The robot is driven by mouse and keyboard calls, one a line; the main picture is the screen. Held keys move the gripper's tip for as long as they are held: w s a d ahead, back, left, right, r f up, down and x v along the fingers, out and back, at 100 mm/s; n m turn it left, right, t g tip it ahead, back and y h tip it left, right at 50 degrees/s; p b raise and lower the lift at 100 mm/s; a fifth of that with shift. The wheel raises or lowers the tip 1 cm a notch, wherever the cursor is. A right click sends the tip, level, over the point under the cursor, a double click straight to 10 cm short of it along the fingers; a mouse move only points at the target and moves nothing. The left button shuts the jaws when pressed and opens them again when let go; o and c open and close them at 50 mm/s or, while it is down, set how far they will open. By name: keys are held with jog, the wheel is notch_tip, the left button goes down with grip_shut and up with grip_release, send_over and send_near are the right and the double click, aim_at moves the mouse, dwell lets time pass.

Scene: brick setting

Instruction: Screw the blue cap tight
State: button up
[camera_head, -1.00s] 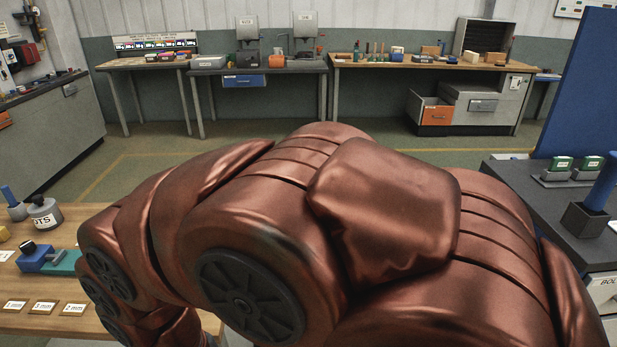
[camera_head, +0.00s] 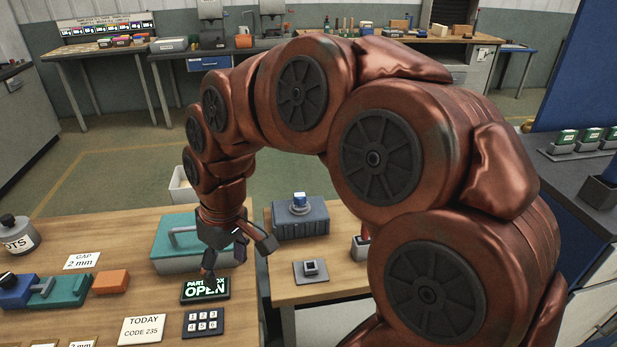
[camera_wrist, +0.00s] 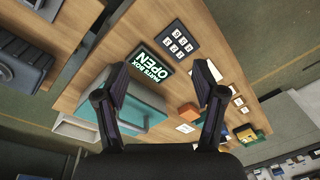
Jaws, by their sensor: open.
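A small blue cap (camera_head: 299,197) sits on a pale round neck on top of a grey-blue block (camera_head: 312,221), on the right-hand wooden table. How tightly it is seated cannot be told. My gripper (camera_head: 210,271) is over the left table, just by the lit "PARTS BOX OPEN" sign and left of the cap. In the wrist view my gripper (camera_wrist: 159,74) has its fingers wide apart with nothing between them. A dark block (camera_wrist: 22,62) shows at that view's left edge; the cap cannot be made out there.
A teal-lidded box (camera_head: 175,240) stands behind the sign (camera_head: 205,289). A keypad (camera_head: 203,322) and "CODE 235" card (camera_head: 142,329) lie in front. A small grey plate with a socket (camera_head: 311,270) lies before the block. A narrow gap separates the two tables.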

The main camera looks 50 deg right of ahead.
jog(key=w+d+t, duration=0.1)
jog(key=w+d, duration=0.4)
jog(key=d, duration=0.1)
jog(key=m+t+h, duration=0.1)
jog(key=m+t, duration=0.1)
jog(key=t, duration=0.1)
send_near(300, 195)
jog(key=f, duration=0.2)
jog(key=shift+w+p+x, duration=0.2)
jog(key=shift+p+x, duration=0.2)
jog(key=shift+x, duration=1.5)
jog(key=shift+w+p+x, duration=0.2)
jog(key=shift+p+x, duration=0.15)
jog(key=shift+x, duration=1.5)
jog(key=shift+r, duration=0.15)
jog(key=shift+c, duration=0.2)
grip_shut()
jog(key=shift+b, duration=0.35)
